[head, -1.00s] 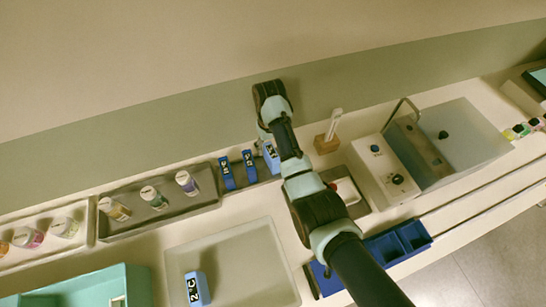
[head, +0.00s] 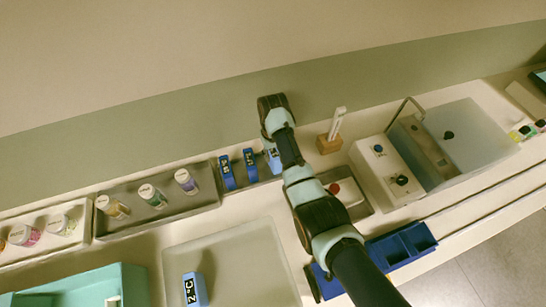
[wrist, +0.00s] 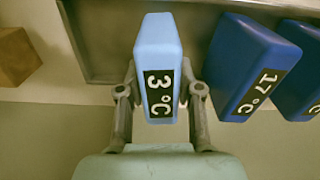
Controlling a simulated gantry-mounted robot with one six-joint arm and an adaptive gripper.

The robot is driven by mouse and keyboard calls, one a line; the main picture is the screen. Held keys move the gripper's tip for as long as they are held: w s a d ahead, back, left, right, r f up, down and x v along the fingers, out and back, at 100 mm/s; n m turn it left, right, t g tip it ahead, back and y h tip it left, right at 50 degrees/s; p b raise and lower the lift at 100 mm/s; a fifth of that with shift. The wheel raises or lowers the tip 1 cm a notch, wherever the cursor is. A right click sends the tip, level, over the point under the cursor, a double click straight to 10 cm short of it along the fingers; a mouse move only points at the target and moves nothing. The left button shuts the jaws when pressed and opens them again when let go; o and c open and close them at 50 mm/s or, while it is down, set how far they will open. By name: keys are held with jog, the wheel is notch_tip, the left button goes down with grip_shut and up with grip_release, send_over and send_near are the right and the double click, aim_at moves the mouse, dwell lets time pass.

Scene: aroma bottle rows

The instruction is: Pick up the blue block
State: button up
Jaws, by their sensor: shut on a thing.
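A light blue block labelled "3 °C" (wrist: 158,45) stands between the two fingers of my gripper (wrist: 160,90) in the wrist view. The fingers press on its sides, and the gripper is shut on it. In the head view this block (head: 272,160) shows at the right end of the grey tray, partly hidden by my arm. Two darker blue blocks stand to its left in the head view, one (head: 228,174) and another (head: 250,166). In the wrist view, one dark block labelled "17 °C" (wrist: 250,68) is close beside the held block.
Another light blue block, "2 °C" (head: 194,289), lies in a pale tray (head: 240,245) in front. Several bottles stand in racks at the left. A wooden block with a white stick (head: 329,143) and a water bath (head: 440,150) are to the right.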

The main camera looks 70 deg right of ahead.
grip_shut()
notch_tip(320, 180, up, 20)
jog(key=p, duration=1.1)
